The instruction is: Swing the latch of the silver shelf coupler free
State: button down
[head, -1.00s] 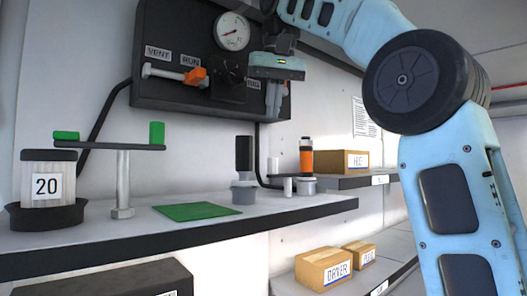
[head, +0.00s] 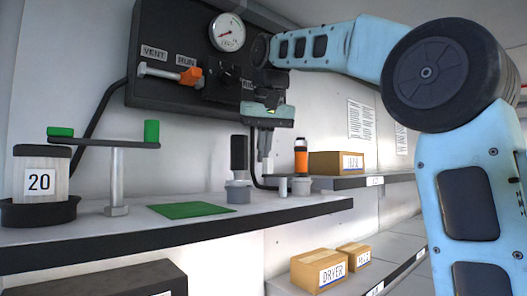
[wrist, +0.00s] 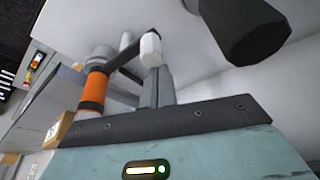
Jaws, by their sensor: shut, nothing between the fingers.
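The silver shelf coupler (head: 302,186) stands on the shelf as a low grey cup with an orange-and-black cylinder (head: 301,158) upright in it. A short pale post (head: 282,187) stands just left of it. In the wrist view, a dark bar joins the side of the orange cylinder (wrist: 95,88) to a pale post end (wrist: 150,48), which looks like the latch handle. My gripper (head: 264,172) is shut and empty, pointing down, just left of the coupler. In the wrist view my fingers (wrist: 156,82) are close to the pale post; whether they touch it is unclear.
A black cylinder on a grey base (head: 238,192) stands close on the left. Beyond it are a green mat (head: 190,210), a post with a crossbar (head: 117,180) and a block marked 20 (head: 42,178). A gauge panel (head: 170,90) hangs above; a box (head: 335,163) sits behind right.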

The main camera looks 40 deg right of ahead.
aim_at(271, 160)
jog(key=shift+s+n, duration=0.25)
jog(key=shift+n, duration=0.45)
dwell(0.4)
jog(key=n, duration=0.1)
jog(key=s+n+y, duration=0.1)
jog(key=n, duration=0.1)
jog(key=shift+s+a+n+y, duration=0.1)
jog(key=shift+s+n+y, duration=0.15)
jog(key=shift+n+y, duration=0.05)
jog(key=n, duration=0.1)
jog(key=s+n+y, duration=0.1)
jog(key=n, duration=0.1)
jog(key=n+p, duration=0.1)
jog(key=shift+s+d, duration=0.2)
jog(key=shift+s, duration=0.15)
jog(key=shift+s+d+n+y, duration=0.1)
jog(key=shift+s+n+y, duration=0.15)
jog(key=shift+n, duration=0.35)
jog(key=shift+s+d, duration=0.5)
jog(key=shift+d, duration=0.05)
jog(key=shift+p, duration=0.35)
